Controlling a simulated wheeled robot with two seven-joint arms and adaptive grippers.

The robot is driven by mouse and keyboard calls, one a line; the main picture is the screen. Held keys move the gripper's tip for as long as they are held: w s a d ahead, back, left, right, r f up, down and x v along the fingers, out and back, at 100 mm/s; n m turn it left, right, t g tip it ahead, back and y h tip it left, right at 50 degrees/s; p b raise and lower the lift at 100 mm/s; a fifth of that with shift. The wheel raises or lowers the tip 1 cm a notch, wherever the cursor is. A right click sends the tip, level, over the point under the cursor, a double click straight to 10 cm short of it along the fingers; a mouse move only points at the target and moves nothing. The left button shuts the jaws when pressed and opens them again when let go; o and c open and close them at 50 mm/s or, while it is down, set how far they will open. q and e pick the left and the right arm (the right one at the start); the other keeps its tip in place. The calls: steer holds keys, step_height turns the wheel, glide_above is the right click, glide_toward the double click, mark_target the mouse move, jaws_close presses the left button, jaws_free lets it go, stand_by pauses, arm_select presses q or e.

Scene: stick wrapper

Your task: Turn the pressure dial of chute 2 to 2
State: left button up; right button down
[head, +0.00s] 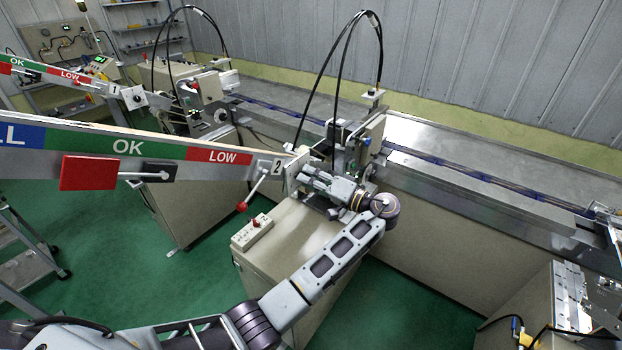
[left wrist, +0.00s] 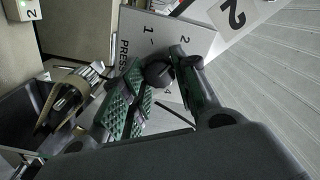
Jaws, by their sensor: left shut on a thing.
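The pressure dial of chute 2 is a round black knob (left wrist: 158,75) on a pale plate (left wrist: 140,28) with printed digits, seen in the left wrist view. The digits 1, 2 and 4 show near it, with part of the word PRESSURE. The fingers hide part of the plate, and I cannot read the knob's setting. My left gripper (left wrist: 158,70) is shut on the knob, with a green-padded finger on each side. In the head view my left gripper (head: 312,180) is at the end of chute 2 (head: 130,147), beside its "2" label (head: 278,167), and the knob is hidden.
A lever with a red ball (head: 242,206) hangs just left of my gripper. A switch box (head: 252,232) sits on the beige cabinet (head: 290,250) below. Chute 1 (head: 75,79) is farther back at left. The long conveyor (head: 450,175) runs behind. Green floor lies open in front.

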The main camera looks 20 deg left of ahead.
arm_select(q)
steer(key=shift+r, duration=0.1)
arm_select(e)
steer(key=shift+d, duration=0.1)
arm_select(q)
steer(key=o, duration=1)
arm_select(e)
steer(key=shift+d, duration=0.2)
